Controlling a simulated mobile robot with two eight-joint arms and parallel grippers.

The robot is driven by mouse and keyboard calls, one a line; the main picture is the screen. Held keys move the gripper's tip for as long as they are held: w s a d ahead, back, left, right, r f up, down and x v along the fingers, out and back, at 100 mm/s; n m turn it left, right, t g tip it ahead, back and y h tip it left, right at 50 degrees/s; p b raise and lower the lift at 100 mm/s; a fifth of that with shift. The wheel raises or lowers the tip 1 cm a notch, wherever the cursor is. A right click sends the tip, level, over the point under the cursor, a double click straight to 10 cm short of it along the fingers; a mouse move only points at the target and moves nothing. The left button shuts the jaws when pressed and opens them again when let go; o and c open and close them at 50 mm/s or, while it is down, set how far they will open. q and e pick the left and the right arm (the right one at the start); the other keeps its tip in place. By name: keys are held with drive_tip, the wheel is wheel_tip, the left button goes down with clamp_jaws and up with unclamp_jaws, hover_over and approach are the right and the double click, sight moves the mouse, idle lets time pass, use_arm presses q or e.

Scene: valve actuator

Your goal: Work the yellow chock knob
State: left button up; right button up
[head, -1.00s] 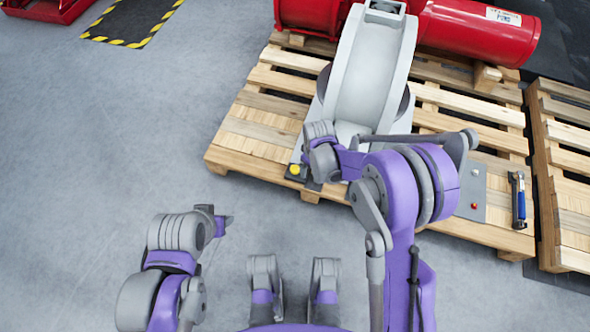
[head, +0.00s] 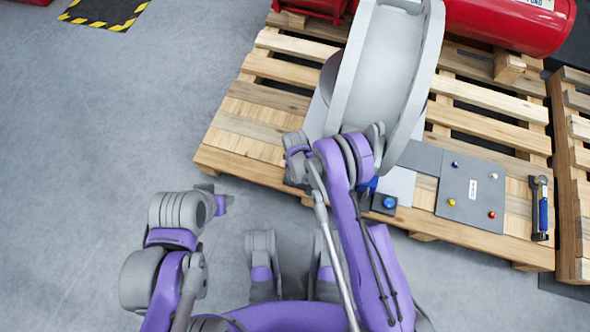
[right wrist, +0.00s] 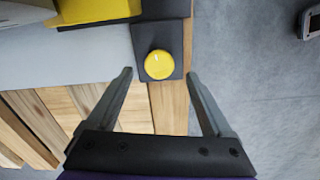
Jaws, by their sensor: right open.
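The yellow chock knob (right wrist: 158,64) is a round cap with a small white mark on a dark square base, seen in the right wrist view. My right gripper (right wrist: 159,77) is open, with one finger on either side of the knob's line. The knob lies just beyond the fingertips, about midway between them, and no contact shows. In the head view my right arm hides the knob, and the right fingers cannot be made out. My left gripper (head: 222,203) is over the floor at the left, too small to read.
A wooden pallet (head: 240,128) carries the large grey valve body (head: 385,75). A blue knob (head: 389,203) sits on its front edge. A grey panel (head: 470,188) with several coloured buttons and a blue-handled tool (head: 541,208) lie to the right.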

wheel_tip(320, 180, down, 4)
drive_tip(key=shift+f+b, duration=0.1)
drive_tip(key=shift+b, duration=0.3)
clamp_jaws()
